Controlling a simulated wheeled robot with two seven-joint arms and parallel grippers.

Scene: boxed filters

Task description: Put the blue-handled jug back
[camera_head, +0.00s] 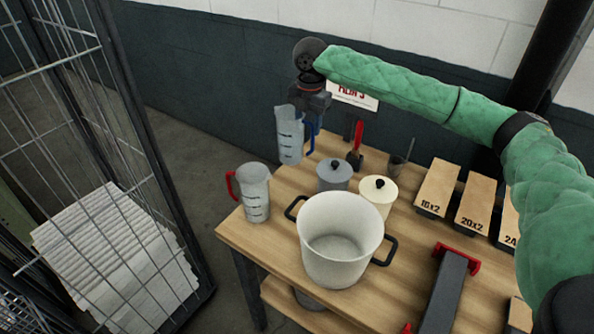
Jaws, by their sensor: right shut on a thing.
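The blue-handled jug (290,136) is a clear measuring jug with dark marks, at the back left of the wooden table. My right gripper (307,103) is shut on it near its rim, and the fingertips are partly hidden. The jug looks upright, with its blue handle to the right. I cannot tell whether its base touches the table or hangs above it. A similar jug with a red handle (254,193) stands at the table's left edge, in front of it. My left gripper is not in view.
A white pot (340,240) with black handles fills the table's middle. Behind it stand a grey lidded canister (334,175) and a cream one (378,191). Labelled boxes (437,187) line the right. A wire cage (100,170) stands left, off the table.

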